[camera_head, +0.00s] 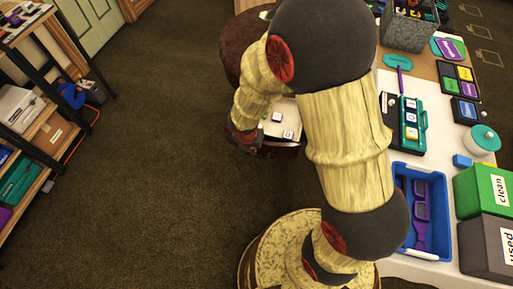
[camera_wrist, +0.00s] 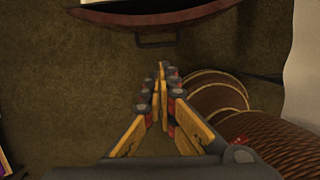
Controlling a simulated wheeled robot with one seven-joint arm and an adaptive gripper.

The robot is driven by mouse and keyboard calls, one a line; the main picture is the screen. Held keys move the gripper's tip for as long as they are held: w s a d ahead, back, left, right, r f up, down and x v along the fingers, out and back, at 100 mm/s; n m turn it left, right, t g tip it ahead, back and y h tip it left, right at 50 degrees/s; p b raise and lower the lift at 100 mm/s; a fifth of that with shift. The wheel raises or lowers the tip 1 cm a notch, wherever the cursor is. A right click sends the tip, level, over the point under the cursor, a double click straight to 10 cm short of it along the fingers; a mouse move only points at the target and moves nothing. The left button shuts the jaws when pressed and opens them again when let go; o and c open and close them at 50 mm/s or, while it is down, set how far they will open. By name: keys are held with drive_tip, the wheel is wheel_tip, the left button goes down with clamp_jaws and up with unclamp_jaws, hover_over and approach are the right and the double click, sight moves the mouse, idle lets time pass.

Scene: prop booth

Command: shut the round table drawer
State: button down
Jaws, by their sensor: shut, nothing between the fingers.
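The round table (camera_head: 238,45) is dark reddish brown and stands behind my arm in the head view, partly hidden by it. Its drawer (camera_head: 282,149) is pulled out, with a pale inside holding small white labelled pieces (camera_head: 277,117). In the wrist view the curved drawer front (camera_wrist: 190,17) crosses the top, with a dark handle (camera_wrist: 155,41) below its middle. My gripper (camera_wrist: 161,72) is shut and empty, its fingertips pointing toward the handle and appearing just short of it. In the head view my gripper (camera_head: 246,138) is at the drawer's left front, partly hidden.
A white-covered table (camera_head: 437,170) on the right carries a blue tray (camera_head: 397,178), a green box (camera_head: 480,188), a grey box (camera_head: 483,248) and other items. A dark shelf rack (camera_head: 52,60) stands at left. The carpet (camera_head: 150,180) between is clear.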

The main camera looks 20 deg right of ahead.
drive_tip(key=shift+w+d+f+b, duration=0.6)
drive_tip(key=shift+w+f+b, duration=0.4)
drive_tip(key=shift+f, duration=0.7)
drive_tip(key=shift+w+d+f+b, duration=0.65)
drive_tip(key=shift+f+b, duration=0.6)
drive_tip(key=shift+f, duration=0.45)
drive_tip(key=shift+w+d+f+b, duration=0.55)
drive_tip(key=shift+w+f+b, duration=0.5)
drive_tip(key=shift+f, duration=0.65)
drive_tip(key=shift+s, duration=0.1)
